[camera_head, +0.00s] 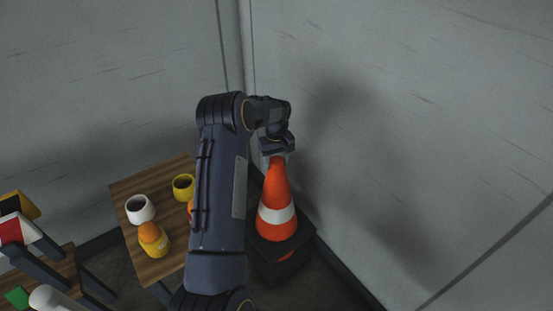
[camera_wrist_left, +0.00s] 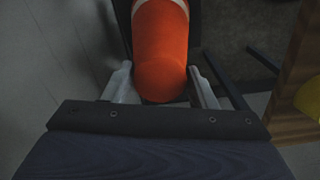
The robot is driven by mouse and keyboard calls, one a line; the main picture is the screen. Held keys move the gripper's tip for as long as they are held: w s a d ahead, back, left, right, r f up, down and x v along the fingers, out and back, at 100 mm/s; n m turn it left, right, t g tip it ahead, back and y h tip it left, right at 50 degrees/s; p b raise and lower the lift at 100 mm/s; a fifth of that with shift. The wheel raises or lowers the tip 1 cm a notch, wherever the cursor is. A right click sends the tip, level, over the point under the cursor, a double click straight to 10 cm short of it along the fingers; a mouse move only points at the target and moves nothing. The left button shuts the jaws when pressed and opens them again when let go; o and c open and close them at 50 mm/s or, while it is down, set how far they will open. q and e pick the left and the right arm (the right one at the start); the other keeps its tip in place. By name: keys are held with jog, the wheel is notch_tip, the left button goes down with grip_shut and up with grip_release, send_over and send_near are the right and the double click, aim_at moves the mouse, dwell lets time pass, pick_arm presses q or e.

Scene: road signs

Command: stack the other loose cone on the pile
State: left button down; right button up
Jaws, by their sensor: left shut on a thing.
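An orange cone (camera_head: 277,190) with a white band and a black square base stands upright in the room's corner, right of the small table. More black base and some orange show below it, so it seems to sit on another cone or pile; how they fit together is hidden. My left gripper (camera_head: 278,154) points down and is shut on the orange cone's tip. In the left wrist view the cone (camera_wrist_left: 161,45) lies between the two fingers. No separate loose cone shows clearly. My right gripper is out of view.
A wooden table (camera_head: 150,185) left of my arm holds a white cup (camera_head: 140,209), a yellow cup (camera_head: 183,187) and an orange-and-yellow item (camera_head: 153,239). My arm hides part of it. Grey walls (camera_head: 400,120) close in behind and right of the cone. Signs stand at lower left.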

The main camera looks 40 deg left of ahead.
aim_at(277, 175)
pick_arm(q)
jog(key=shift+f+b, duration=5.15)
jog(key=shift+f, duration=2.6)
jog(key=c, duration=0.5)
grip_release()
jog(key=shift+s+f, duration=0.1)
jog(key=shift+f, duration=0.05)
jog(key=shift+r+p, duration=0.3)
jog(key=shift+r, duration=3.7)
jog(key=shift+r, duration=0.1)
